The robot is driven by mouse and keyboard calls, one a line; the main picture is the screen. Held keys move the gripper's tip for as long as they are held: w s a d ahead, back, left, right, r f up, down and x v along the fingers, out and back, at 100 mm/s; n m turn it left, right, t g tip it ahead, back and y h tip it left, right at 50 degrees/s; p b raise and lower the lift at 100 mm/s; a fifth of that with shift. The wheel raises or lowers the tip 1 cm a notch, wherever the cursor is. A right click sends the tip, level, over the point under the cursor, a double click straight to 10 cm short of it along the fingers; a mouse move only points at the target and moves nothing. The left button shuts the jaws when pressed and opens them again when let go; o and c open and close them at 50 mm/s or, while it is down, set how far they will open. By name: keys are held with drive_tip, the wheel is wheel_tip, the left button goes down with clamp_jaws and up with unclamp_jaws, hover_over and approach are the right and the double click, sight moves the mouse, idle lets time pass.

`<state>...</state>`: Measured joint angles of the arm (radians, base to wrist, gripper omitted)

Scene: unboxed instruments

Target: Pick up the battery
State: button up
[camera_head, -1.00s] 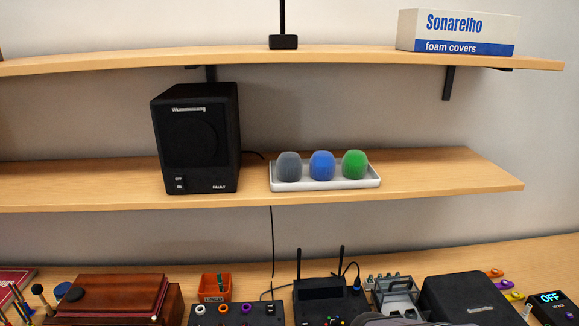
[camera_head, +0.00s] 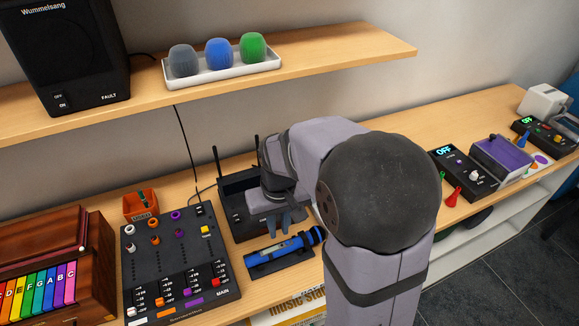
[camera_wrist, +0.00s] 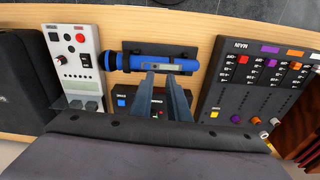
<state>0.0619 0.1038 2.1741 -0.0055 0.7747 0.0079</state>
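I cannot pick out a battery in either view. A blue microphone (camera_head: 280,249) lies across a black holder (camera_head: 262,271) on the lower table; the microphone also shows in the wrist view (camera_wrist: 160,63). My gripper (camera_head: 279,228) points down just behind and above the microphone. In the wrist view my gripper (camera_wrist: 159,76) has its two fingers apart, with nothing between them. The fingertips appear close to the microphone's edge; I cannot tell whether they touch it.
A black mixer (camera_head: 178,262) stands left of the microphone, with an orange bin (camera_head: 140,203) behind it. A black box with antennas (camera_head: 238,200) stands behind the gripper, partly hidden by my arm.

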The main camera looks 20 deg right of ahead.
drive_tip(key=w+d+f+m+t+b, duration=0.1)
drive_tip(key=w+d, duration=0.4)
drive_tip(key=w, duration=0.4)
drive_tip(key=w+d+f+m+t+b, duration=0.1)
drive_tip(key=w+d, duration=0.4)
drive_tip(key=w, duration=0.5)
drive_tip(key=w+d+t+h+b, duration=0.1)
drive_tip(key=w+d+b, duration=0.1)
drive_tip(key=w+d, duration=0.4)
drive_tip(key=w, duration=0.4)
drive_tip(key=shift+f+m, duration=0.4)
drive_tip(key=shift+w+f, duration=0.1)
drive_tip(key=shift+p+x, duration=1.75)
drive_tip(key=shift+x, duration=0.8)
drive_tip(key=shift+p+x, duration=0.3)
drive_tip(key=shift+x, duration=0.65)
drive_tip(key=shift+a, duration=0.1)
drive_tip(key=shift+c, duration=0.5)
clamp_jaws()
